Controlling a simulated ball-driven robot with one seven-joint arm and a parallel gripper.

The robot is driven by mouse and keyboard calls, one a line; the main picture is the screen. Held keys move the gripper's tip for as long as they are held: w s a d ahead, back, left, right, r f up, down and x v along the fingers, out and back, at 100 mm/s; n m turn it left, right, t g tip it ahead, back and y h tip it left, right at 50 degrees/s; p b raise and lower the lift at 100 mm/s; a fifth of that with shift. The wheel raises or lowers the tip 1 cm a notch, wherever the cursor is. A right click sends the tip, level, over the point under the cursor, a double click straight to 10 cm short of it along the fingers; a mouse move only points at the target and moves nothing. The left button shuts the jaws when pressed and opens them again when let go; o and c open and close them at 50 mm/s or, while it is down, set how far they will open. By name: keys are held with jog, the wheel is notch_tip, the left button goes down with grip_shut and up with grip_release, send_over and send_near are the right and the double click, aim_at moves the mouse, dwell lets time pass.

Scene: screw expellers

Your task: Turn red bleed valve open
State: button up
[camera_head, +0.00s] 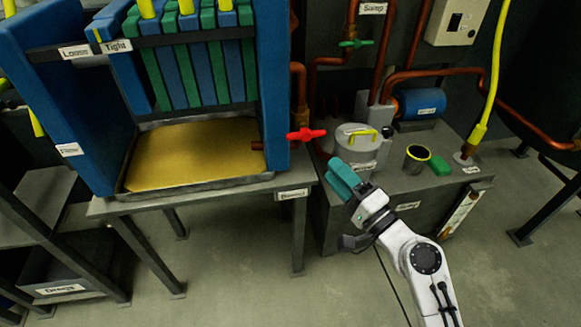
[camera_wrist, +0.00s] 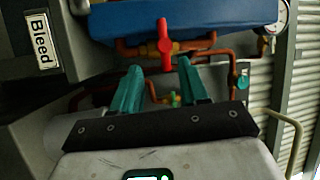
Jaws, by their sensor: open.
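The red bleed valve (camera_head: 306,134) is a red handle on a copper pipe at the right side of the blue press frame. In the head view its handle lies roughly level. In the wrist view the red valve (camera_wrist: 165,45) shows upright in the picture, ahead of and between my fingertips. My gripper (camera_head: 343,178) has teal fingers and sits below and to the right of the valve, apart from it. In the wrist view the two fingers of my gripper (camera_wrist: 158,76) are spread with nothing between them. A "Bleed" label (camera_wrist: 40,42) shows at upper left.
A golden tray (camera_head: 195,157) lies in the press on a grey table (camera_head: 240,188). Right of the valve, a grey lidded pot (camera_head: 357,148) with a yellow handle, a dark cup (camera_head: 416,158) and a green block (camera_head: 440,166) stand on a bench. Copper pipes run behind.

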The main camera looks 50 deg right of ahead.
aim_at(308, 137)
jog(key=w+d+r+m+p, duration=0.1)
jog(key=w+d+r+p, duration=0.1)
jog(key=w, duration=0.8)
jog(key=shift+d+r+h+p, duration=0.15)
jog(key=shift+r+h+p, duration=0.25)
jog(key=shift+p, duration=0.25)
jog(key=shift+c, duration=0.2)
grip_shut()
